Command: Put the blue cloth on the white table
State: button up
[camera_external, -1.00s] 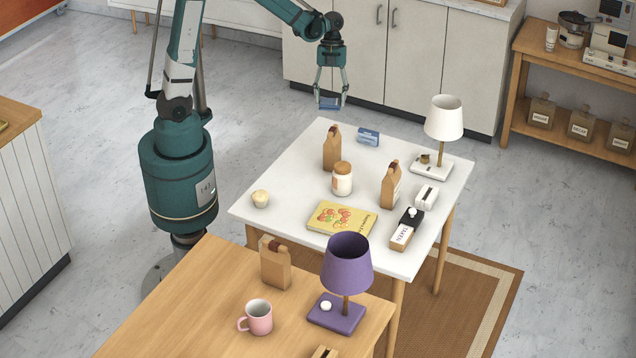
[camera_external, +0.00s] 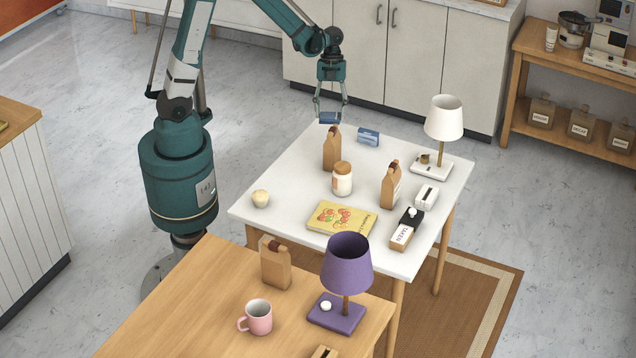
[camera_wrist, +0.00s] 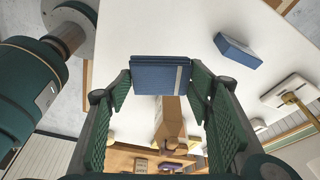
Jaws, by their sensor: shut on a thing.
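My gripper (camera_external: 329,110) is shut on the blue cloth (camera_external: 329,118), a small folded dark blue block with a pale stripe. It hangs at the far edge of the white table (camera_external: 285,190), just behind a brown paper bag (camera_external: 332,150). In the wrist view the cloth (camera_wrist: 158,76) sits between my two fingertips (camera_wrist: 160,85), with the white tabletop (camera_wrist: 160,30) around it. A gap between the cloth and the tabletop is hard to judge. A second small blue item (camera_external: 368,137), box-like, lies on the table to the right; it also shows in the wrist view (camera_wrist: 237,50).
The white table holds a jar (camera_external: 342,178), a yellow book (camera_external: 341,219), a second paper bag (camera_external: 390,185), a white lamp (camera_external: 444,120) and a pale round item (camera_external: 261,198). A wooden table (camera_external: 200,300) with a purple lamp (camera_external: 347,265) stands in front.

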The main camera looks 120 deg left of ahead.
jog(key=shift+f+b, duration=0.7)
jog(key=shift+f, duration=2.3)
jog(key=shift+f+b, duration=0.5)
jog(key=shift+f, duration=1.35)
jog(key=shift+f, duration=0.15)
jog(key=o, duration=0.8)
jog(key=p+v, duration=0.2)
jog(key=v, duration=1)
jog(key=shift+s+p, duration=0.1)
jog(key=shift+p, duration=0.25)
